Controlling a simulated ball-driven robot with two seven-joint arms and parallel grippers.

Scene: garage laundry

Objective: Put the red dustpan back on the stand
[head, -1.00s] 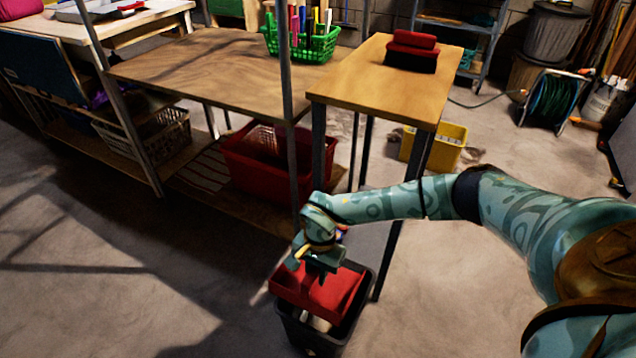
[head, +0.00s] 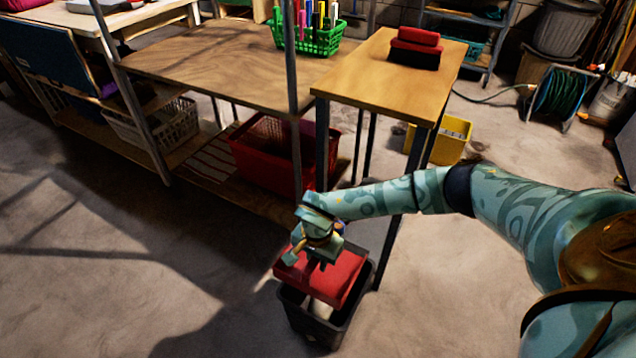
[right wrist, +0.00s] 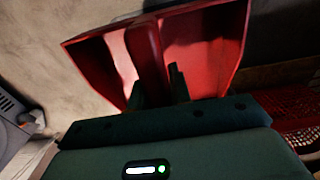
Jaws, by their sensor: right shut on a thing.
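My right gripper (head: 320,258) is shut on the red dustpan (head: 345,274), above the black bin on the floor. In the right wrist view the dustpan (right wrist: 208,45) fills the top, with its red handle between the dark fingers (right wrist: 158,92). In the head view the dustpan covers part of the bin's opening; whether it touches the rim I cannot tell. A tall, narrow wood-topped table (head: 385,78) stands behind the bin; I cannot tell whether it is the stand. My left gripper is out of view.
The black bin (head: 310,322) holds something pale. A red and black object (head: 415,48) sits on the narrow table. A red basket (head: 265,160) is on the low shelf, and a yellow bin (head: 450,142) stands behind the table. Floor at left and front is clear.

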